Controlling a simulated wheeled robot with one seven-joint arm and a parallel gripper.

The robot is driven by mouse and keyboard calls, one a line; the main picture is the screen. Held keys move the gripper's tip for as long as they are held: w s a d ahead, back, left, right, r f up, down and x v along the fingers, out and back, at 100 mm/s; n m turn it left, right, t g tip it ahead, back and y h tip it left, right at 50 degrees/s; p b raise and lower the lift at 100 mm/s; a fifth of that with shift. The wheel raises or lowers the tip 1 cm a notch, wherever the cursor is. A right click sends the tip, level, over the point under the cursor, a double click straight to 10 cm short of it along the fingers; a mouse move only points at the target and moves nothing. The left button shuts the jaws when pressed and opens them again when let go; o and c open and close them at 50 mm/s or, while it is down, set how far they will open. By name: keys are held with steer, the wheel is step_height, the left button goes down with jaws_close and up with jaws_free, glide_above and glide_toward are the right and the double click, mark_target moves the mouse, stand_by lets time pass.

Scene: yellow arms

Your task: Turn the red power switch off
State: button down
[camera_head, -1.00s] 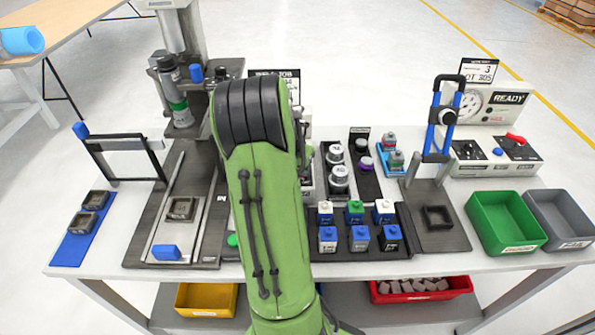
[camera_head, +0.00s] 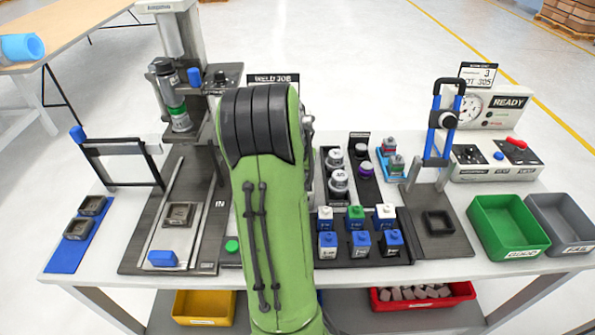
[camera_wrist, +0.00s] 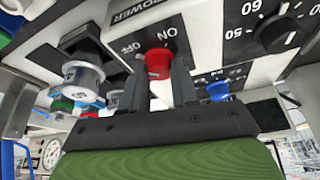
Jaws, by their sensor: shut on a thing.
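The red power switch (camera_wrist: 158,62) is a small red knob on a panel, below a black POWER label (camera_wrist: 135,12) in the wrist view. OFF is printed to its left and ON to its right. My gripper (camera_wrist: 158,78) has its two dark fingers on either side of the knob and is shut on it. Which mark the knob points to cannot be told, as the fingers cover part of it. In the head view my green arm hides the switch and my gripper.
On the bench, a control box with a red lever (camera_head: 516,142) stands at right. A press (camera_head: 185,60) stands at back left.

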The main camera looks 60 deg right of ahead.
steer(key=c, duration=0.9)
jaws_free()
steer(key=shift+o, duration=0.2)
steer(key=p+v, duration=0.3)
steer(key=v, duration=1.2)
steer(key=shift+a+r, duration=0.2)
steer(key=shift+r, duration=0.15)
